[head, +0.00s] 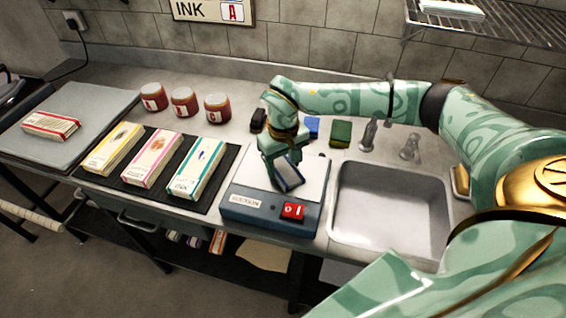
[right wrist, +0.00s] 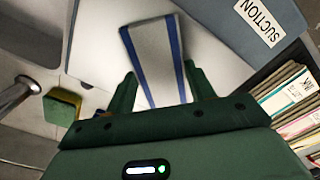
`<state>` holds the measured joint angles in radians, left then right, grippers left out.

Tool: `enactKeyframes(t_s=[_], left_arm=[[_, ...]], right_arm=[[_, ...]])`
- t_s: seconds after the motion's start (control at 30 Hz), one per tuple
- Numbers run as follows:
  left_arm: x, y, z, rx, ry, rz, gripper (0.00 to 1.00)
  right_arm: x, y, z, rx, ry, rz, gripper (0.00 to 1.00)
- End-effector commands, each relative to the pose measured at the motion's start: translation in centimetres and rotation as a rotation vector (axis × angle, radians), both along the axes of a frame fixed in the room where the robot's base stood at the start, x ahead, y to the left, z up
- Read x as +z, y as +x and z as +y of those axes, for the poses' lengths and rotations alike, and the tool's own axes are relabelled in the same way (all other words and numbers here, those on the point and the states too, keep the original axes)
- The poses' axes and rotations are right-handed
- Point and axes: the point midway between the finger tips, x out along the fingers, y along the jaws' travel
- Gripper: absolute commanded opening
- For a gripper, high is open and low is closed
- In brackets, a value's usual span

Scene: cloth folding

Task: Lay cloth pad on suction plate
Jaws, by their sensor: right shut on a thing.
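The cloth pad (head: 290,175) is white with blue edge stripes. My right gripper (head: 282,170) is shut on it, over the suction plate. In the right wrist view the pad (right wrist: 152,58) stands out from between the two green fingers (right wrist: 158,88). The suction plate (head: 312,180) is a pale flat top on a blue-grey box labelled SUCTION, with a red switch (head: 293,211) at its front. I cannot tell whether the pad touches the plate. My left gripper is not in view.
A sink (head: 390,212) lies right of the plate. A black mat (head: 135,188) with three boxes lies to the left. Three red jars (head: 184,102) stand behind the mat. A green and yellow sponge (head: 341,134) and a blue block (head: 311,127) lie behind the plate.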

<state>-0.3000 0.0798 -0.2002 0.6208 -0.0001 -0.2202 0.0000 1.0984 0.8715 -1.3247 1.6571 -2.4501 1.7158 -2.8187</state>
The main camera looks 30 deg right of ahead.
Motion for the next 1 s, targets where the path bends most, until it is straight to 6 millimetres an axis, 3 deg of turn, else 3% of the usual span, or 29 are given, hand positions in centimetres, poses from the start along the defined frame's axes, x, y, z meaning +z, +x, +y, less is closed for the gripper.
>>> enactKeyframes(t_s=[0.27,0.3,0.33,0.37,0.7,0.77,1.0], left_arm=[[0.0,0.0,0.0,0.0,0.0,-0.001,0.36],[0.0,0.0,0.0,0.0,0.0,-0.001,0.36],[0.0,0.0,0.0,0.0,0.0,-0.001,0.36],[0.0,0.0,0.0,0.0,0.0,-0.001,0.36],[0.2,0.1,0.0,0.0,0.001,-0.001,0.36],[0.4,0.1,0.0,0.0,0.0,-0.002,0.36],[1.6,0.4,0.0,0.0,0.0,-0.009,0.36]], right_arm=[[-0.2,0.0,0.0,0.0,0.0,0.0,0.31],[-0.1,0.0,0.0,0.0,0.0,0.0,0.65],[-0.1,0.0,0.0,0.0,0.0,0.0,0.73],[-0.1,0.0,0.0,0.0,0.0,0.0,0.76],[0.5,0.1,0.0,0.0,0.0,-0.003,0.76],[1.3,0.1,0.0,0.0,0.0,-0.004,0.76],[7.0,0.1,0.0,0.0,-0.001,-0.008,0.76]])
